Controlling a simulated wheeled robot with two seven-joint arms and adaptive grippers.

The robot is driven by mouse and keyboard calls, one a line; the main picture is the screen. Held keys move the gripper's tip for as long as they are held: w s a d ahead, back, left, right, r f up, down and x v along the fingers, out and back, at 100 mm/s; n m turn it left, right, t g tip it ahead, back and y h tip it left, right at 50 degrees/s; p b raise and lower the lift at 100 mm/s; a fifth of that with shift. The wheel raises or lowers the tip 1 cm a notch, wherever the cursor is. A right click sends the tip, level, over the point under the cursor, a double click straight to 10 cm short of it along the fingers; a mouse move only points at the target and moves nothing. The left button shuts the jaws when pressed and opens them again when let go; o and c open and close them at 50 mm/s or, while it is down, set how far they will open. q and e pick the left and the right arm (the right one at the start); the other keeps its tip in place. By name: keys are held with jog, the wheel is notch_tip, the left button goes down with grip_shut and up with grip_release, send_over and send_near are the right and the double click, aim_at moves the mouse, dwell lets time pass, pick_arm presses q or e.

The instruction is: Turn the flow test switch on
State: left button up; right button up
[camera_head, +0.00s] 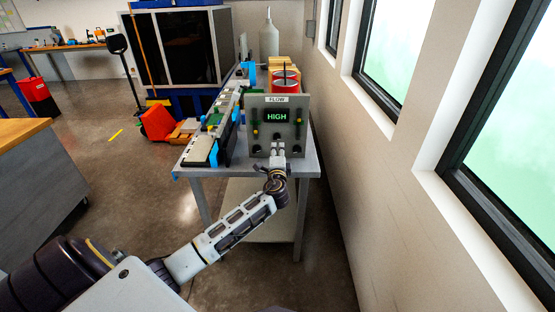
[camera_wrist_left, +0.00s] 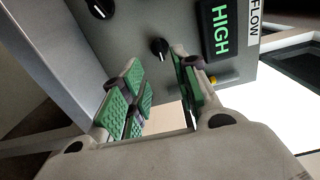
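A grey control panel (camera_head: 263,101) labelled FLOW stands on the grey table, with a green lit display (camera_head: 277,116) reading HIGH. Black knobs sit along its lower face, one at lower left (camera_head: 256,150). No label I can read marks the flow test switch. My left gripper (camera_head: 278,149) is in front of the panel's lower middle. My right gripper is out of view.
Red cans (camera_head: 285,82) and boxes stand behind the panel. A tray of parts (camera_head: 200,150) and blue clips lie left of it on the table (camera_head: 312,166). The wall and windows (camera_head: 388,45) are close on the right.

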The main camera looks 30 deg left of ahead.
pick_arm(q)
jog(key=shift+v, duration=2)
jog(key=shift+f, duration=0.1)
jog(key=s+f+n+g+h, duration=0.1)
jog(key=s+f+g+h, duration=0.2)
jog(key=f, duration=1.4)
jog(key=s+f+g+h, duration=0.1)
jog(key=s+f+g, duration=0.25)
jog(key=f, duration=1.35)
jog(key=s+f+n+g+h, duration=0.1)
jog(key=s+f+n+g, duration=0.1)
jog(key=s+f, duration=0.9)
jog(key=s+d+f+n+g+h, duration=0.1)
jog(key=s+d+f+n, duration=0.1)
jog(key=s+f, duration=0.5)
jog(key=s+d+f+n+g+h, duration=0.1)
jog(key=s+f, duration=0.7)
jog(key=s, duration=1)
jog(key=s+d+f+n+g+h, duration=0.1)
jog(key=s+d+f+n+g, duration=0.2)
jog(key=s+f, duration=0.4)
jog(key=s+d, duration=0.1)
jog(key=s, duration=0.4)
jog(key=shift+s+f+p, duration=0.3)
jog(key=shift+f+p, duration=0.05)
